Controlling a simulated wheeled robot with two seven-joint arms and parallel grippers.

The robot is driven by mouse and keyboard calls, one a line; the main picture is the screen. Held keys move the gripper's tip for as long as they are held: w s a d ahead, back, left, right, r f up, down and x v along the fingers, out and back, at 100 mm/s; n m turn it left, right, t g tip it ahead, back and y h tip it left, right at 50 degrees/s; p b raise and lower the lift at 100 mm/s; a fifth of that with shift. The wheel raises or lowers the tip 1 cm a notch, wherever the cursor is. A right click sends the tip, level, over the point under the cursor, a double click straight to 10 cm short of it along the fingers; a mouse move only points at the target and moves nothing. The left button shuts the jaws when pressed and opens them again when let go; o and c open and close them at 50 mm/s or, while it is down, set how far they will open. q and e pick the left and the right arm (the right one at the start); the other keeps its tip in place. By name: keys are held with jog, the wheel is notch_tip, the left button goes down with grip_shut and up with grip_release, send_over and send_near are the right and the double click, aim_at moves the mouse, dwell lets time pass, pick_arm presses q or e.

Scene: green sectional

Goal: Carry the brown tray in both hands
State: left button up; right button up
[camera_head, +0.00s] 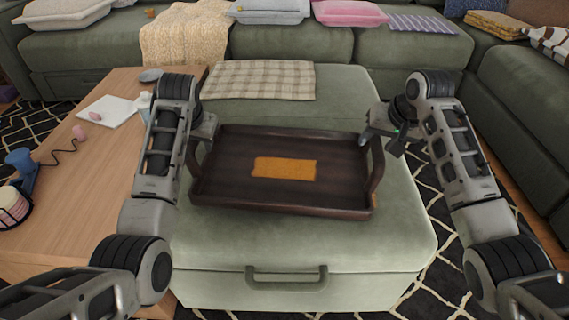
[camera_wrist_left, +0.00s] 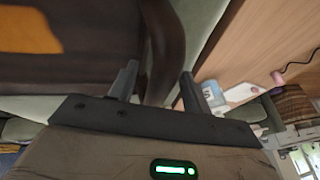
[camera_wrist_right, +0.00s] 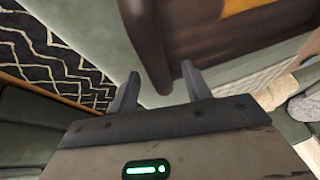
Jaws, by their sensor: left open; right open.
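The dark brown tray (camera_head: 235,187) lies flat on the green ottoman, with an orange-brown cloth (camera_head: 284,168) in its middle. It has a raised handle at each short end. My left gripper (camera_head: 207,135) is at the left handle; in the left wrist view its open fingers (camera_wrist_left: 158,85) stand on either side of the handle (camera_wrist_left: 165,45). My right gripper (camera_head: 374,138) is at the right handle (camera_head: 376,165); in the right wrist view its open fingers (camera_wrist_right: 160,85) stand on either side of the handle (camera_wrist_right: 148,45). Neither gripper is closed on the tray.
The green ottoman (camera_head: 300,245) bears the tray and a checked cloth (camera_head: 262,80) behind it. A wooden table (camera_head: 70,210) with several small items stands close on the left. A green sofa (camera_head: 300,45) runs along the back and right. Patterned rug shows at the right.

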pick_arm(q)
jog(key=shift+w+a+f, duration=0.15)
jog(key=shift+w+f, duration=0.15)
jog(key=shift+f, duration=0.35)
pick_arm(e)
jog(key=shift+x, duration=0.75)
pick_arm(q)
grip_shut()
pick_arm(e)
grip_shut()
pick_arm(q)
jog(key=shift+r, duration=0.1)
pick_arm(e)
jog(key=shift+r, duration=0.15)
